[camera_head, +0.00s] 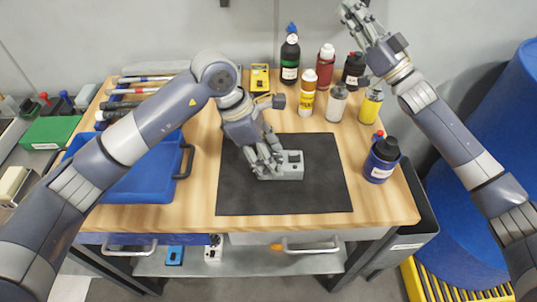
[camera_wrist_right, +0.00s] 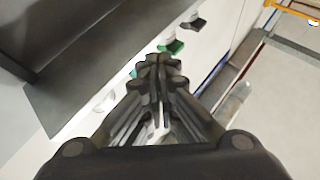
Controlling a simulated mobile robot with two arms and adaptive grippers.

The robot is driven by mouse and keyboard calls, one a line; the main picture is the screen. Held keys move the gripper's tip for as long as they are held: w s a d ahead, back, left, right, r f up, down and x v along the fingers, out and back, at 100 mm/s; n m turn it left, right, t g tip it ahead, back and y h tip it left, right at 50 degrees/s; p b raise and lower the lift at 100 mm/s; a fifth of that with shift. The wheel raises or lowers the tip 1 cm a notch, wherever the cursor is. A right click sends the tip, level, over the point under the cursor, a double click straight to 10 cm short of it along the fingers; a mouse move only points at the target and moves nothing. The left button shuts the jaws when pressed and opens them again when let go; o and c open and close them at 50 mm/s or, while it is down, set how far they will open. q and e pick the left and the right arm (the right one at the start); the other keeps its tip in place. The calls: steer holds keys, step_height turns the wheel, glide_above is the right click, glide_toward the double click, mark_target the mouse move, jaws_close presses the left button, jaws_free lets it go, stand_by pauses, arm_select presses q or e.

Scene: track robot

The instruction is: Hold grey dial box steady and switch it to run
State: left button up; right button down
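The grey dial box (camera_head: 292,168) sits on the black mat (camera_head: 284,200) in the head view. A dark, round-looking feature shows on its top; its setting is too small to read. My left gripper (camera_head: 271,168) reaches down onto the box's left part, with its fingers over that end and hiding some of it. Whether they are closed on the box is not clear. My right gripper (camera_head: 352,12) is raised high at the back, well away from the box. In the right wrist view its fingers (camera_wrist_right: 157,70) come together at the tips, with nothing between them.
Several bottles, including a yellow one (camera_head: 307,95) and a dark green one (camera_head: 290,60), stand behind the mat. A blue-black bottle (camera_head: 381,160) stands to its right. A blue tray (camera_head: 135,187) lies at the left. The mat's front part is clear.

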steer(key=s+a+r+n+g+y, duration=0.3)
steer(key=s+a+n+g+y, duration=0.1)
steer(key=a+g, duration=0.25)
steer(key=s+a+r+n+g+y, duration=0.3)
steer(key=s+a+n+g+y, duration=0.15)
steer(key=a, duration=0.35)
steer(key=s+a+f+n+g+h, duration=0.2)
steer(key=s+a+n+g+h, duration=0.45)
steer(key=s+n+g, duration=0.85)
steer(key=s+a+f+n+h, duration=0.3)
steer(key=s+f+n+h, duration=0.1)
steer(key=f+n, duration=0.15)
steer(key=n+t+h, duration=0.8)
steer(key=n+h, duration=0.4)
steer(key=h, duration=0.2)
glide_above(299, 157)
step_height(299, 157, down, 12)
steer(key=shift+f, duration=3.2)
steer(key=shift+f, duration=0.1)
